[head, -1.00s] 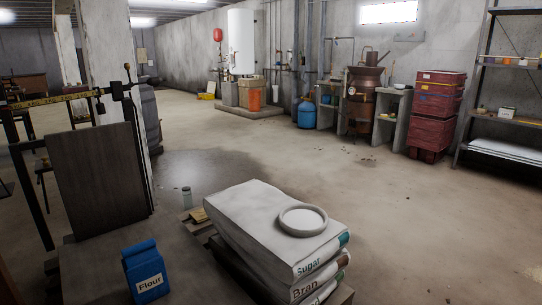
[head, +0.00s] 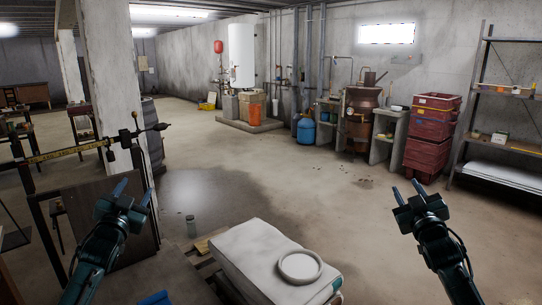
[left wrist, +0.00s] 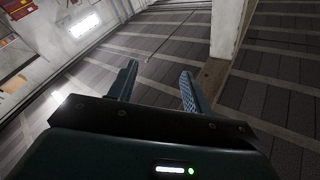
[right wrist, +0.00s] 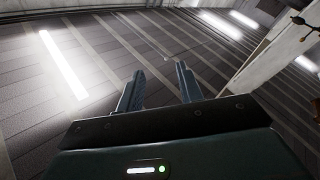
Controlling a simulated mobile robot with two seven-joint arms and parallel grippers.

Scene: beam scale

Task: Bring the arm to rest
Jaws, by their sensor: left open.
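My left gripper (head: 133,193) is raised in front of the dark upright panel of the beam scale (head: 110,215), fingers pointing up, open and empty. The left wrist view shows its two fingers (left wrist: 158,88) apart with only ceiling beyond. My right gripper (head: 406,193) is raised over the open floor on the right, open and empty. Its spread fingers (right wrist: 158,88) also show in the right wrist view against the ceiling. The scale's yellow marked beam (head: 70,149) runs behind my left gripper's side of the view.
White sacks (head: 255,255) topped by a round white dish (head: 300,265) stand at the front middle. A blue flour bag (head: 155,298) is mostly cut off below. Red crates (head: 430,135) and a shelf (head: 510,95) are at the right. The middle floor is clear.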

